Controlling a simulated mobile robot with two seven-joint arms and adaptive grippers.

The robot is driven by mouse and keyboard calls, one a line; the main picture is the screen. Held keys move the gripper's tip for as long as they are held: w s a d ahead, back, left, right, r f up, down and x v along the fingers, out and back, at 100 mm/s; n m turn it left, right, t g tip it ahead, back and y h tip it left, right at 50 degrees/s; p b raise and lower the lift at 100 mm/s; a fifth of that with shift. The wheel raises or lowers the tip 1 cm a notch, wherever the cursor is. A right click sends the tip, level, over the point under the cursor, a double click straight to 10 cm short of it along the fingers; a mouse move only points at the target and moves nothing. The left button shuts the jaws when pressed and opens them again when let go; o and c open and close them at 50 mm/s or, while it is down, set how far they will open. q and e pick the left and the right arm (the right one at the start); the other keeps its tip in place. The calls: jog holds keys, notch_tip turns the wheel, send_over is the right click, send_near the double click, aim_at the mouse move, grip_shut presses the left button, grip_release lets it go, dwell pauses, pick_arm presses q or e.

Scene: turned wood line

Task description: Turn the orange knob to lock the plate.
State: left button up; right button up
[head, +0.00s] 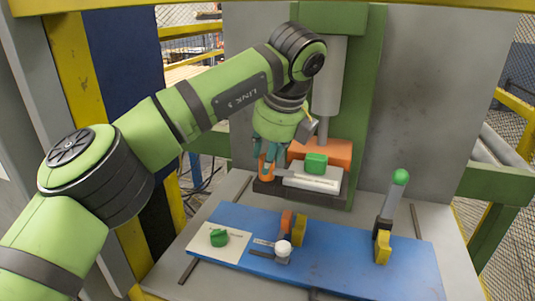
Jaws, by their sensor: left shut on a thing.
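The orange knob (266,169) stands at the left end of a dark base under the press column. My left gripper (267,155) comes down on it from above and is shut on it; the fingers hide much of the knob. The light grey plate (312,181) lies on the dark base just right of the knob, with a green block-like grip (316,163) on top. I cannot tell how far the knob is turned. My right gripper is out of view.
An orange block (335,150) sits behind the plate, below the grey press cylinder (326,85).

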pick_arm(q)
jog(key=shift+w+r, duration=0.15)
jog(key=shift+r, duration=0.1)
jog(key=o, duration=1.1)
jog(key=shift+c, duration=0.2)
jog(key=shift+w+f, duration=0.15)
jog(key=shift+v, duration=3.75)
jog(key=shift+f, duration=0.1)
